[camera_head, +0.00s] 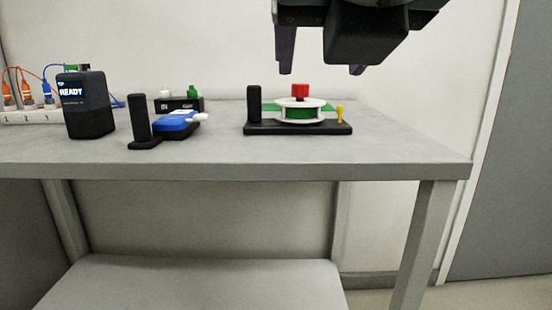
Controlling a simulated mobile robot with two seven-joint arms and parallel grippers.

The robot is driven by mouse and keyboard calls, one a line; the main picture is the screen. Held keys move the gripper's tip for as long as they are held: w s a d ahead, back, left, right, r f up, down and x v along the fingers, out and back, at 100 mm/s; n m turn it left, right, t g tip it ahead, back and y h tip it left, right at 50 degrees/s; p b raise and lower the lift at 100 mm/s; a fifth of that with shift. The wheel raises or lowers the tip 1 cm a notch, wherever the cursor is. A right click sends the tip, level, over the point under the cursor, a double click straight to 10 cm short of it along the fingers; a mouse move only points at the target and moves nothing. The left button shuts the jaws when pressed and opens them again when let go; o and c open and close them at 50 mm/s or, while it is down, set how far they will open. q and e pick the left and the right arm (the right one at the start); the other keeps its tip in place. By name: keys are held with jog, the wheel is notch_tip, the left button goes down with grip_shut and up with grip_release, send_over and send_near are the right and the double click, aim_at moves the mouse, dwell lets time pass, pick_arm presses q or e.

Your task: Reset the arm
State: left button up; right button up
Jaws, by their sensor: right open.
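My right gripper (321,68) hangs at the top right of the head view, above and a little behind the bench edge. Its dark fingers point down and stand apart, with nothing visible between them. It is clear of everything on the bench. Below it stands a black-based device (262,129) with a white and green round part (305,113), a red knob (300,91), a black post and a yellow peg (340,113). My left gripper is not in view.
The grey bench (400,155) is bare at its right end. On its left are a dark box reading READY (86,112), a blue device (177,125) beside a black post (140,120), a small black box (179,104) and a white strip with coloured plugs (28,118). A wall stands behind.

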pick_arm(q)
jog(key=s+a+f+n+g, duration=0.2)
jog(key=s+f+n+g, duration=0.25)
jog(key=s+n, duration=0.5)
pick_arm(e)
jog(key=w+d+m+h, duration=0.3)
jog(key=d, duration=0.7)
jog(key=s+f+m+g+y, duration=0.25)
jog(key=s+f+m, duration=0.3)
jog(key=f, duration=0.35)
jog(key=s+f+m+g+y, duration=0.1)
jog(key=s+f+m+g, duration=0.2)
jog(key=s+f+m, duration=0.35)
jog(key=s+d+f+m+g+h, duration=0.3)
jog(key=s+d+f+m+g, duration=0.1)
jog(key=s+d+f+m, duration=1)
jog(key=a+r+m+y, duration=0.25)
jog(key=a+m, duration=0.25)
jog(key=a, duration=0.5)
pick_arm(q)
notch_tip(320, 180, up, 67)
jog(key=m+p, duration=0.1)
jog(key=p, duration=6.5)
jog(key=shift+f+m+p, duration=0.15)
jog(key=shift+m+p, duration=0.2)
pick_arm(e)
notch_tip(320, 180, up, 66)
jog(key=shift+s+f, duration=0.15)
jog(key=shift+s, duration=0.3)
